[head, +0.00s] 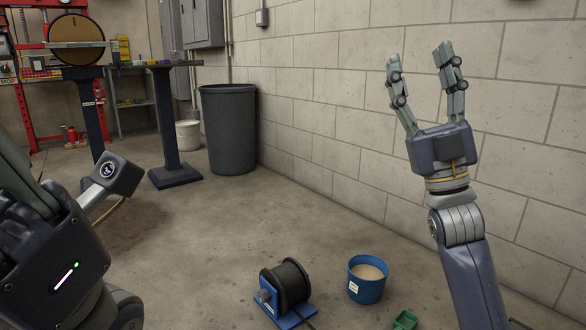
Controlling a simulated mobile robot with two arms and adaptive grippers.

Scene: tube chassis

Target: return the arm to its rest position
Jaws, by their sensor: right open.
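My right gripper (418,58) is raised at the right, in front of the block wall. Its two fingers point up and stand apart, with nothing between them. My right arm comes up from the bottom right edge. My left gripper (22,185) is partly in view at the left edge, close to the camera. Its greenish fingers are cut off by the frame, so I cannot tell whether they are open or shut.
A blue bucket of tan material (366,282), a black cable reel on a blue stand (287,284) and a small green container (405,320) are on the floor. A grey bin (229,130) stands by the block wall (330,100). The middle floor is clear.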

